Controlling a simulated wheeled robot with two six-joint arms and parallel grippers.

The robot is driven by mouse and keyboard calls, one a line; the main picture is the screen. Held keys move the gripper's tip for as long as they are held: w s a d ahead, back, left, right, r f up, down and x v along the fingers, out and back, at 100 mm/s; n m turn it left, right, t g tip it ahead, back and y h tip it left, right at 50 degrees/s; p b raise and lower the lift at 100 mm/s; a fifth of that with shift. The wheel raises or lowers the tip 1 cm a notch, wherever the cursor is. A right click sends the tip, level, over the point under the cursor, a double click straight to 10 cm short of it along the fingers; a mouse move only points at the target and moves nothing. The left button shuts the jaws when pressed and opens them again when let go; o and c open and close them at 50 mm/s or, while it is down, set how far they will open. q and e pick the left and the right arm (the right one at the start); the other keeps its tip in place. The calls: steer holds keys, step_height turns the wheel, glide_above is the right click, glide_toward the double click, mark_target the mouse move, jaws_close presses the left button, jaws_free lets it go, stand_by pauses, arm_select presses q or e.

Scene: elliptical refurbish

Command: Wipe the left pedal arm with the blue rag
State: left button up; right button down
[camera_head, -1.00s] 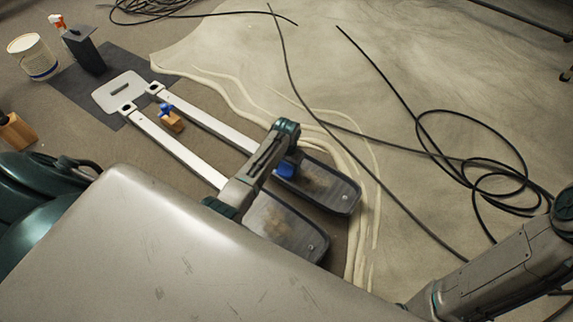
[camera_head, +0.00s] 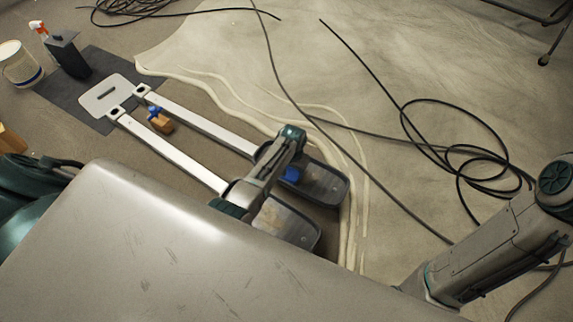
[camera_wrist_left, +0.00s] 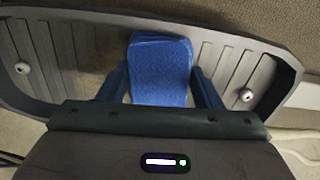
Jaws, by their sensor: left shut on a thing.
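Two white pedal arms, a far one (camera_head: 200,122) and a near one (camera_head: 165,152), run side by side to dark ribbed pedals. My left gripper (camera_wrist_left: 160,88) is shut on the blue rag (camera_wrist_left: 161,62). It holds the rag over the far pedal (camera_head: 328,188), where the rag also shows in the head view (camera_head: 291,174). The rag appears to touch the pedal's surface, which has a faint brownish tint in the wrist view. The near pedal (camera_head: 290,226) has a brown smudge and is partly behind my left arm. My right gripper is out of view.
A grey plate (camera_head: 104,96) joins the arms on a dark mat (camera_head: 58,98). A bucket (camera_head: 18,66), black box (camera_head: 69,56) and spray bottle (camera_head: 38,29) stand upper left. Black cables (camera_head: 455,150) lie right.

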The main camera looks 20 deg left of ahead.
mark_target(318, 188)
arm_select(q)
steer(key=shift+s+d+f+p, duration=0.1)
steer(key=shift+d+p, duration=0.1)
steer(key=shift+d, duration=0.5)
steer(key=shift+s+d+p, duration=0.15)
steer(key=shift+d+p, duration=0.05)
steer(key=shift+d, duration=0.55)
steer(key=shift+s+d+f+p, duration=0.1)
steer(key=shift+d+p, duration=0.1)
steer(key=shift+d, duration=0.5)
steer(key=shift+s+d+r+p, duration=0.15)
steer(key=shift+d+p, duration=0.2)
steer(key=shift+d, duration=0.55)
steer(key=shift+s+d+r+p, duration=0.15)
steer(key=shift+d+p, duration=0.4)
steer(key=shift+d, duration=2)
